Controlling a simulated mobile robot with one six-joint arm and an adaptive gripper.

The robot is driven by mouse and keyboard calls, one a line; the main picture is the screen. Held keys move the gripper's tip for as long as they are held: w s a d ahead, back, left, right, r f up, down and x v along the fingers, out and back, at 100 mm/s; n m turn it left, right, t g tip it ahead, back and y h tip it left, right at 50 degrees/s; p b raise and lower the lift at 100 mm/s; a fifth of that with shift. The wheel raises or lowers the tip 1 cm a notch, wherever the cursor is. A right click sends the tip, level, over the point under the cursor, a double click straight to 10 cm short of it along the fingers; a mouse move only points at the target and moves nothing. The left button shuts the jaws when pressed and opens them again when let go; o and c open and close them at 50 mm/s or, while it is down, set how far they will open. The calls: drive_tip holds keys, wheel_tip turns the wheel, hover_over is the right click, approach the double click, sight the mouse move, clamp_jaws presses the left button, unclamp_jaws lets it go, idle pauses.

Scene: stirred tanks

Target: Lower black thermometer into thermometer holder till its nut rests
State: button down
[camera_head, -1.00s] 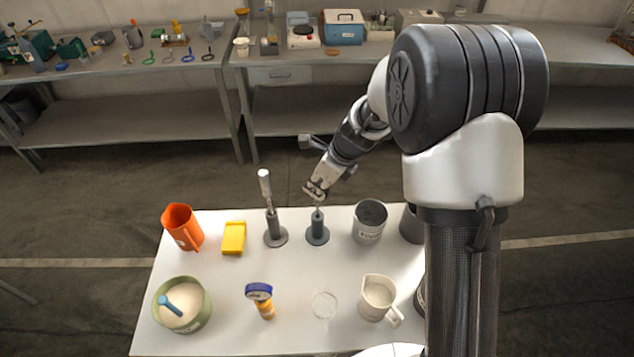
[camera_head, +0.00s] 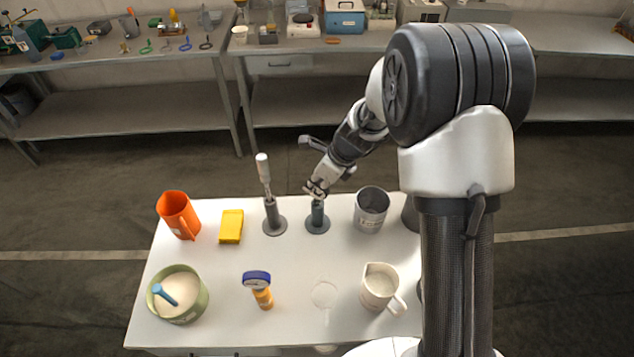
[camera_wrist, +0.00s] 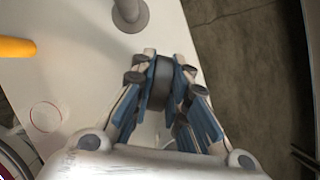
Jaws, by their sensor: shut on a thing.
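The thermometer holder (camera_head: 317,220) is a dark grey-green upright tube on a round base, standing on the white table. My gripper (camera_head: 315,190) is right above its top, pointing down. In the wrist view, my gripper (camera_wrist: 165,90) is shut on the black thermometer, whose dark round head (camera_wrist: 160,84) shows between the blue-padded fingers. The thermometer's stem and nut are hidden below the head and fingers. The gap between fingers and tube top looks very small; I cannot tell whether the nut touches the holder.
A second grey stand (camera_head: 274,220) with a white-handled tool (camera_head: 263,172) is close on the left; its base (camera_wrist: 130,14) shows in the wrist view. A grey beaker (camera_head: 370,212) stands close on the right. A yellow block (camera_head: 231,227) and orange jug (camera_head: 178,215) are farther left.

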drive_tip(key=shift+f, duration=0.1)
idle(0.3)
drive_tip(key=c, duration=1.5)
unclamp_jaws()
drive_tip(key=v, duration=1.2)
